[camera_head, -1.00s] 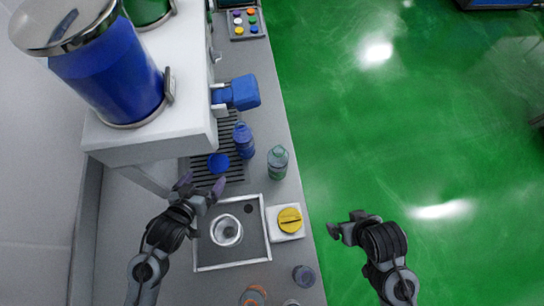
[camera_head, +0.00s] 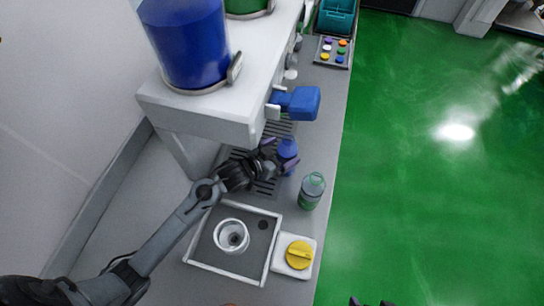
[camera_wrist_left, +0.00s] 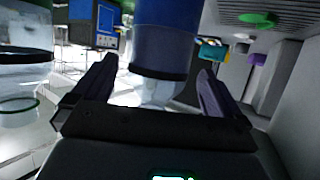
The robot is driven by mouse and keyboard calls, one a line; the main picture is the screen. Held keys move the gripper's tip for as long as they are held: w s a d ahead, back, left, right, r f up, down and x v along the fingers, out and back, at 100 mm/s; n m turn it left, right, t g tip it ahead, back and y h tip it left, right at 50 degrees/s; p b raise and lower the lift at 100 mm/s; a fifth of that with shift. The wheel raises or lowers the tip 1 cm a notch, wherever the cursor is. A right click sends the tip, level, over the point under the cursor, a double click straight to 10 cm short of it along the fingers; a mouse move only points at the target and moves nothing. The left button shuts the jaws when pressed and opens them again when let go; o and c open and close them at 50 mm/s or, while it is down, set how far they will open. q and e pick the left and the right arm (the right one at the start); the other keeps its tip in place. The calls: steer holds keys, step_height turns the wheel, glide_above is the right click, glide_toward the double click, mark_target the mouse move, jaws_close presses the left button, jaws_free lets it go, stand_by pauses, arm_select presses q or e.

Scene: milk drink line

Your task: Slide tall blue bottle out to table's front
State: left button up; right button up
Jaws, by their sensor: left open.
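The tall blue bottle (camera_head: 288,148) stands at the front side of the slatted drip tray, under the dispenser's blue lever. My left gripper (camera_head: 280,156) is open, its fingers low beside the bottle and partly covering it. In the left wrist view, a large blue cylinder (camera_wrist_left: 163,45), apparently the bottle, shows between and beyond the open fingers. Contact cannot be told. Only the tips of my right gripper (camera_head: 370,302) show at the bottom edge.
A green-tinted bottle (camera_head: 312,190) stands close by, nearer the table's front edge. A framed sink tray (camera_head: 192,246) and a yellow knob (camera_head: 299,254) lie nearer me. The white dispenser (camera_head: 215,112) overhangs the drip tray (camera_head: 266,188).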

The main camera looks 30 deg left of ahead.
arm_select(q)
steer(key=shift+x, duration=1.55)
steer(key=c, duration=1.4)
steer(key=shift+d, duration=0.15)
steer(key=shift+c, duration=0.3)
